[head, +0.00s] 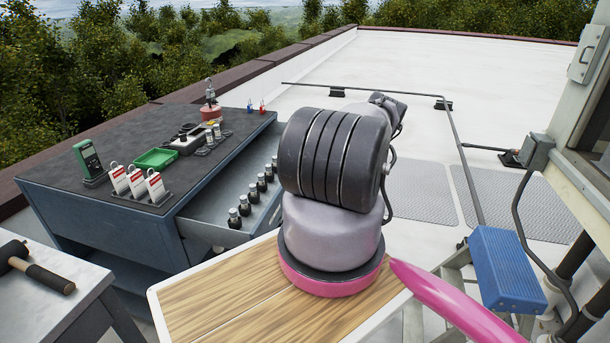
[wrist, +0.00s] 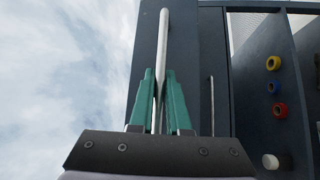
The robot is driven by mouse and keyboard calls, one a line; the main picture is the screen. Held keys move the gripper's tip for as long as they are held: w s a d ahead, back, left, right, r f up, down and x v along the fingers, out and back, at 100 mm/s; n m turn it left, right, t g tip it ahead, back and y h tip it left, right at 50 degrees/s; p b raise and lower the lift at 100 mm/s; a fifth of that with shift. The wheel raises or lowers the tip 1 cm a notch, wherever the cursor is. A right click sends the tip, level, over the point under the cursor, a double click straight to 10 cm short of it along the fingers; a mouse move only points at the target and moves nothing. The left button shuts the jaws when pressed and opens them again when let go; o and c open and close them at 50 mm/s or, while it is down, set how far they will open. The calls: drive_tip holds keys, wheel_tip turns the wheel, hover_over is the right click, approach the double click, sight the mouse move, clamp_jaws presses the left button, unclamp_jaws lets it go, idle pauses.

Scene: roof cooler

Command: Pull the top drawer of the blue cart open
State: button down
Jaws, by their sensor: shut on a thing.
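The blue cart (head: 105,218) stands at left with a dark top. Its top drawer (head: 203,222) is pulled part way out, with a row of several small dark bottles (head: 245,205) standing in it. My arm hides the drawer's right end and front in the head view. In the wrist view my gripper (wrist: 160,78) has its green fingers closed on a pale bar handle (wrist: 164,30), which runs along a dark blue panel (wrist: 146,60). My gripper is hidden behind my arm in the head view.
A hammer (head: 38,275) lies on a grey table at lower left. A blue-topped step (head: 505,270) stands right. Roof floor behind is mostly open, with a pipe crossing it.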

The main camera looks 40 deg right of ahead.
drive_tip(key=c, duration=0.9)
unclamp_jaws()
drive_tip(key=shift+s, duration=0.1)
drive_tip(key=s+a+f, duration=0.1)
drive_tip(key=s, duration=0.9)
drive_tip(key=shift+s+a+f, duration=0.25)
